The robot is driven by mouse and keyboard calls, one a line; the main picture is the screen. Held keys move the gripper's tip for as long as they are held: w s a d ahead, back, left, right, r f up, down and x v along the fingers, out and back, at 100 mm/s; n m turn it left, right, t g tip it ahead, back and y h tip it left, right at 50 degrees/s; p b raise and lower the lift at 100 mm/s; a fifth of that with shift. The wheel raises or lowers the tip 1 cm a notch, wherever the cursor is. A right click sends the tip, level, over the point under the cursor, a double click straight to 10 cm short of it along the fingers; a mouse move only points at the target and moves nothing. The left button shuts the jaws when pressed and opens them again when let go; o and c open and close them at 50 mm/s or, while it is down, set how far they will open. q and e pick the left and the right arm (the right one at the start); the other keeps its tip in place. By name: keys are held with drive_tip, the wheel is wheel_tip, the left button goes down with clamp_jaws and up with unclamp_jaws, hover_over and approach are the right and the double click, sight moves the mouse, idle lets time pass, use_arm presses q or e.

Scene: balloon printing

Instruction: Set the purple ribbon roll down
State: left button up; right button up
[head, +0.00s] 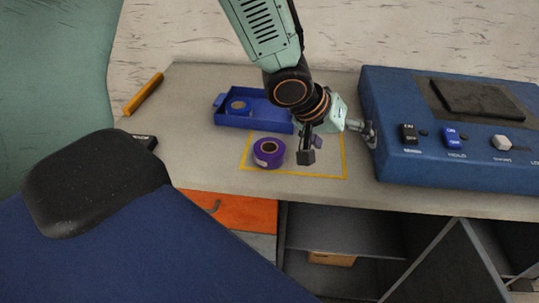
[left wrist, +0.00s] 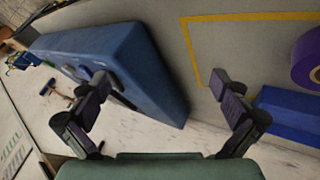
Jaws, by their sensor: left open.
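The purple ribbon roll (head: 260,161) lies flat on the grey worktop, inside the left part of the yellow outline (head: 344,165). It also shows, cut off, at the right edge of the left wrist view (left wrist: 303,58). My left gripper (head: 312,150) is just to the right of the roll, above the outlined area. It is open with nothing between its fingers, and apart from the roll. The left wrist view shows its two fingers (left wrist: 163,88) spread wide. My right gripper is in neither view.
A blue tray (head: 231,122) holding another roll (head: 239,105) stands behind the purple one. A blue machine (head: 440,168) with switches fills the right side, close to my left gripper. An orange stick (head: 144,94) lies at the left. Open shelves (head: 340,235) are below the worktop.

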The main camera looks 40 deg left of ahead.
use_arm(q)
drive_tip(key=s+a+f+n+g+y, duration=0.25)
drive_tip(key=a+n+y, duration=0.2)
drive_tip(key=a, duration=0.35)
drive_tip(key=n+g+y, duration=0.2)
drive_tip(key=n+y, duration=0.1)
approach(270, 148)
drive_tip(key=shift+s+d+f+t, duration=0.25)
drive_tip(key=shift+s+d+f, duration=0.05)
drive_tip(key=shift+s+d, duration=0.3)
drive_tip(key=shift+s+a, duration=0.1)
drive_tip(key=shift+a+b+x, duration=0.2)
drive_tip(key=shift+b+x, duration=0.1)
drive_tip(key=shift+x, duration=1.65)
drive_tip(key=shift+a+b+x, duration=0.15)
drive_tip(key=shift+b+x, duration=0.15)
drive_tip(key=shift+x, duration=1.65)
drive_tip(key=shift+r, duration=0.15)
drive_tip(key=shift+c, duration=0.3)
